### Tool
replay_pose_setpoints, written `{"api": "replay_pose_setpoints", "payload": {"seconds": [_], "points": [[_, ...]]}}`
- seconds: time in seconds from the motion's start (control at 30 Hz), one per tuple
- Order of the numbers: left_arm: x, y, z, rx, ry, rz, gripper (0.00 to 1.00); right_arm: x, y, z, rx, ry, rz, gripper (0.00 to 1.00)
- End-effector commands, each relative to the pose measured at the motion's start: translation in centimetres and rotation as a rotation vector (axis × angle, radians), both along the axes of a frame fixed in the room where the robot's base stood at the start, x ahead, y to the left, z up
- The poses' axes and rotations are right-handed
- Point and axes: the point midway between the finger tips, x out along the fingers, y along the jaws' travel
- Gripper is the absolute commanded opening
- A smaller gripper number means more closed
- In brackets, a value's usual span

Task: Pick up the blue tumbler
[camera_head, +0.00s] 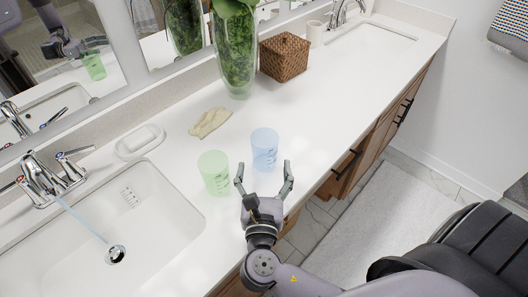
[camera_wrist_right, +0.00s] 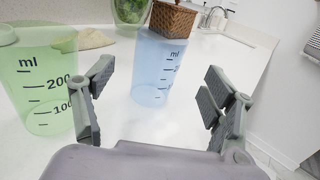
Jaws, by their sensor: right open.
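The blue tumbler (camera_head: 264,148) is translucent with dark measure marks and stands upright on the white counter. My right gripper (camera_head: 264,177) is open, just in front of the blue tumbler, with its two fingers pointing toward it. In the right wrist view the blue tumbler (camera_wrist_right: 158,70) shows beyond and between the open fingers (camera_wrist_right: 160,95), and nothing is held. A similar green tumbler (camera_head: 214,172) stands upright to the left of the blue one, beside my left-hand finger. It also shows at the left of the right wrist view (camera_wrist_right: 45,85). My left gripper is not in view.
A beige cloth (camera_head: 210,122) lies behind the tumblers. A soap dish (camera_head: 140,141) and a sink (camera_head: 150,215) with running water are at the left. A tall glass vase (camera_head: 234,50) and a wicker basket (camera_head: 284,57) stand at the back. The counter (camera_head: 345,95) at right is clear.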

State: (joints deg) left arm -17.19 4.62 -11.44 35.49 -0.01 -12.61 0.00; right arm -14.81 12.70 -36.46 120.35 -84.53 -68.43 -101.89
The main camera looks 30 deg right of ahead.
Motion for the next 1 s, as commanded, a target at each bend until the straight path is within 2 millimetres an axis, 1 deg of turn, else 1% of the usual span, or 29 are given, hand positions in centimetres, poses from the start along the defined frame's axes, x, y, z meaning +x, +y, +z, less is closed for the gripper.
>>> {"api": "replay_pose_setpoints", "payload": {"seconds": [0.03, 0.1, 0.37, 0.5, 0.63, 0.73, 0.93, 1.0], "points": [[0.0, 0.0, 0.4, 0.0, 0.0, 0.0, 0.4, 0.9, -0.5, 0.3, -0.002, -0.003, -0.001, 0.77], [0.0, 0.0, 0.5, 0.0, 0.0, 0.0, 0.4, 1.8, -1.0, 0.2, -0.002, -0.001, 0.0, 0.77], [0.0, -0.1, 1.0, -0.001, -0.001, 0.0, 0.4, 3.4, -1.9, 0.1, 0.0, -0.001, -0.001, 0.77], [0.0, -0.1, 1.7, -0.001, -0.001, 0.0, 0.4, 5.3, -3.0, 0.1, -0.002, -0.002, -0.001, 0.77], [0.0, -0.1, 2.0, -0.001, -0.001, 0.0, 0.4, 6.8, -3.8, -0.1, 0.0, -0.001, 0.0, 0.77], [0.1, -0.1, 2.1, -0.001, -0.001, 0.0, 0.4, 7.3, -4.1, -0.2, 0.001, 0.0, 0.0, 0.77], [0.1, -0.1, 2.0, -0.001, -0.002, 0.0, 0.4, 7.4, -4.1, -0.3, 0.002, 0.001, 0.001, 0.77], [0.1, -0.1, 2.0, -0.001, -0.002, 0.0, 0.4, 7.3, -4.1, -0.3, 0.002, 0.001, 0.0, 0.74]]}}
